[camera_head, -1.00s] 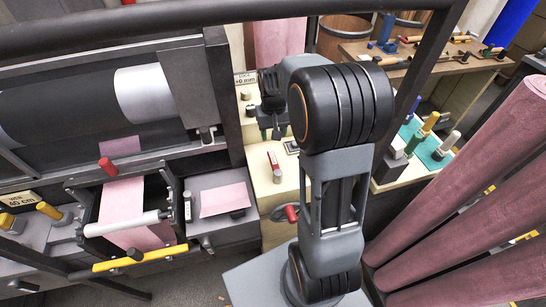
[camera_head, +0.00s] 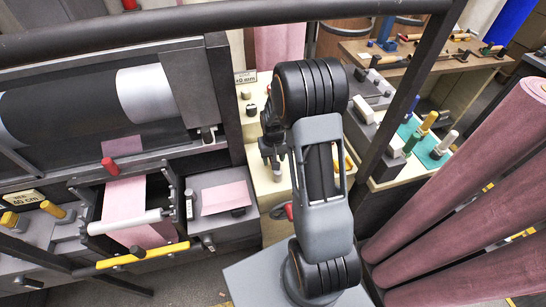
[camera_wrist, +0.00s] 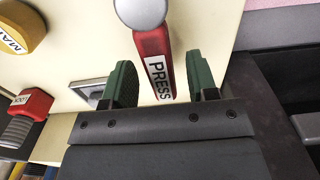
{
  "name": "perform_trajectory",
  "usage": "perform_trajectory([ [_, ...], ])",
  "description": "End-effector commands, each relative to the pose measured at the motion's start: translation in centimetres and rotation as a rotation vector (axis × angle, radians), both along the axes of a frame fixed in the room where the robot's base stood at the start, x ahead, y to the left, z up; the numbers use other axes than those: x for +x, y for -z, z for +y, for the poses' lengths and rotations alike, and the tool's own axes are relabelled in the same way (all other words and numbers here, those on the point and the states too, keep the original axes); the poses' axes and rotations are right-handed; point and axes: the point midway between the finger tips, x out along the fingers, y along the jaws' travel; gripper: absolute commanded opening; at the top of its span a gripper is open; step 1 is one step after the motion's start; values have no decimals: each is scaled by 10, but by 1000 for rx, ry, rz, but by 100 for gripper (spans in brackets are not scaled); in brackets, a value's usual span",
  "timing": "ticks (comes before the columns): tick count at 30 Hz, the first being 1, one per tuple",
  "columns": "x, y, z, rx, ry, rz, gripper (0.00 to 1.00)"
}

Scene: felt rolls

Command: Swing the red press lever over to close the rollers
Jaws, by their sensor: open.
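The red press lever (camera_wrist: 152,60), marked PRESS, has a round grey knob (camera_wrist: 141,10) and lies over a cream surface in the wrist view. My gripper (camera_wrist: 162,84) is open, with one green fingertip on each side of the lever. A gap shows on both sides, so the fingers appear not to touch it. In the head view my gripper (camera_head: 274,158) hangs over the cream bench and hides most of the lever. The rollers cannot be told for certain; a white roller (camera_head: 125,221) lies across pink felt (camera_head: 124,198) at the left.
A yellow knob (camera_wrist: 20,28) and a red block (camera_wrist: 32,103) stand left of the lever in the wrist view. A dark machine edge (camera_wrist: 275,120) is close on the right. Large pink felt rolls (camera_head: 480,170) fill the right, and a dark rail (camera_head: 220,28) crosses above.

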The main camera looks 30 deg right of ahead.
Motion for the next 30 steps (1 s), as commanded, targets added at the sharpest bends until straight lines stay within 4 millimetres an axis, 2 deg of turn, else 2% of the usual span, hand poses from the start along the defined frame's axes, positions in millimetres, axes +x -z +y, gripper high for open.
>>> perform_trajectory([
  [8,0,1,0,0,0,0,52],
  [24,0,0,0,0,0,0,1],
  [30,0,0,0,0,0,0,0],
])
